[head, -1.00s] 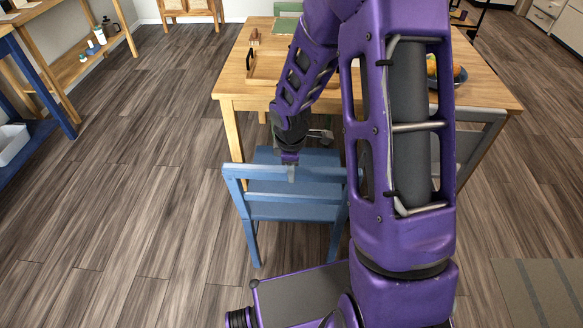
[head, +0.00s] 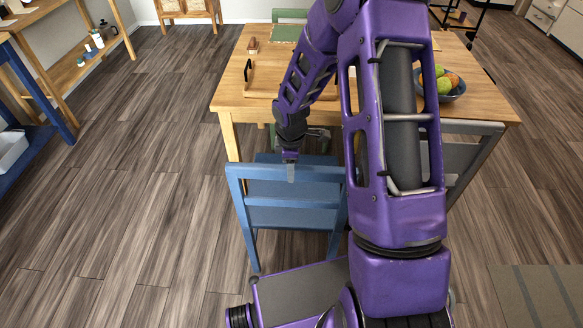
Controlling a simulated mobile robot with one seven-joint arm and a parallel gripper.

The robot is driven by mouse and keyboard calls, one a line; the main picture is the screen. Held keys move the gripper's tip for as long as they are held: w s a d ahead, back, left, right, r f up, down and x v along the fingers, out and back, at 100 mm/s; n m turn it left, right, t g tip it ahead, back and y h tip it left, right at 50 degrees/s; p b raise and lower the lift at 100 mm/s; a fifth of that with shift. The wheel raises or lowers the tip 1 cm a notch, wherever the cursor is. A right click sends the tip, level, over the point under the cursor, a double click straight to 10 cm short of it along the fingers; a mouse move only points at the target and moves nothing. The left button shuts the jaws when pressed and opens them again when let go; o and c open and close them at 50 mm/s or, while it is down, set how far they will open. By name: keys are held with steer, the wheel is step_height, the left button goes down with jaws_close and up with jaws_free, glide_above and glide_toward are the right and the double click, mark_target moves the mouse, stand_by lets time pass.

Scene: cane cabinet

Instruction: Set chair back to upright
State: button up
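A blue chair (head: 296,217) stands on its legs on the wood floor at the near side of the table, its back toward me. Its back looks close to upright; the exact tilt is hard to tell from above. My gripper (head: 291,173) points down at the middle of the chair's top rail (head: 258,171), and its grey finger overlaps the rail. I see the fingers edge-on, so I cannot tell whether they are closed on the rail. My purple arm hides the chair's right edge.
The wooden table (head: 232,103) stands just beyond the chair, with a tray and a fruit bowl (head: 454,94) on it. A grey chair (head: 468,150) is at its right, a green chair (head: 289,15) behind. Floor at left is clear.

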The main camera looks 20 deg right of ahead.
steer(key=shift+o, duration=1)
steer(key=shift+r, duration=0.1)
step_height(320, 180, up, 17)
steer(key=s+p, duration=0.1)
steer(key=p, duration=0.2)
steer(key=shift+s+a, duration=0.3)
steer(key=shift+s, duration=0.1)
